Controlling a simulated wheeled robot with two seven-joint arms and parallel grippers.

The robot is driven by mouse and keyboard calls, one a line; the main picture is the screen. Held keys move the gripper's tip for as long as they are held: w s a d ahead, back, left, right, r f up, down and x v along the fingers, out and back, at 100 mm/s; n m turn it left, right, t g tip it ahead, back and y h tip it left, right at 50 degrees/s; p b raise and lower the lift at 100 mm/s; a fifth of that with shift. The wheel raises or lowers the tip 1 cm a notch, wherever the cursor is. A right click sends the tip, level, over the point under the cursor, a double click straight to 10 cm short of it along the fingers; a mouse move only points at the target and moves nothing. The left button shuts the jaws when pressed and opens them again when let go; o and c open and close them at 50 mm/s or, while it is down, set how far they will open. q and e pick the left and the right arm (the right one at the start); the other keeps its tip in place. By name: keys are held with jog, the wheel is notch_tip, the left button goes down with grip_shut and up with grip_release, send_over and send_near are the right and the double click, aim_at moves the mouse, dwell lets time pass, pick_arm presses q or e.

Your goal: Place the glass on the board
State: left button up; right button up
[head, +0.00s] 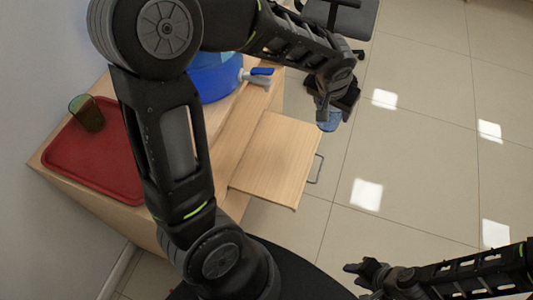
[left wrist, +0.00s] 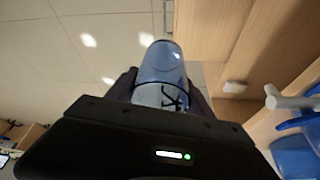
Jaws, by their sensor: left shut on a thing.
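My left gripper (head: 334,105) is shut on a blue-tinted clear glass (head: 328,123). In the left wrist view the glass (left wrist: 162,72) sits between the two fingers, with a dark mark on its side. In the head view the glass is held above the floor, just beyond the far right corner of the light wooden board (head: 275,158), apart from it. The board juts out from the counter. My right gripper (head: 358,277) is low at the bottom right, with no object seen in it; its finger gap is too small to judge.
A red tray (head: 85,155) with a green glass (head: 87,113) on it lies on the wooden counter at left. A blue water container (head: 215,80) with a tap (head: 258,74) stands behind my left arm. A chair (head: 342,18) is at the back. The board's visible top is bare.

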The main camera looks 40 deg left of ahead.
pick_arm(q)
jog(key=s+a+f+n+b, duration=0.2)
jog(key=s+f+b, duration=0.3)
jog(key=f+b, duration=0.3)
jog(key=s+a+f+n+y+b, duration=0.1)
jog(key=s+a+f+n+b, duration=0.1)
jog(key=f+b, duration=0.7)
jog(key=s+a+f+n+g+y+b, duration=0.1)
jog(key=s+a+f+n+b, duration=0.2)
jog(key=s+f+b, duration=0.4)
jog(key=shift+s+a+f+b, duration=0.2)
jog(key=shift+a+f+b, duration=0.25)
jog(key=shift+f, duration=0.35)
jog(key=shift+s+a+f+b, duration=0.15)
jog(key=shift+a+f+b, duration=0.25)
jog(key=shift+f, duration=0.35)
jog(key=shift+s+a+f+y, duration=0.1)
jog(key=shift+s+y, duration=0.05)
jog(key=shift+y, duration=0.15)
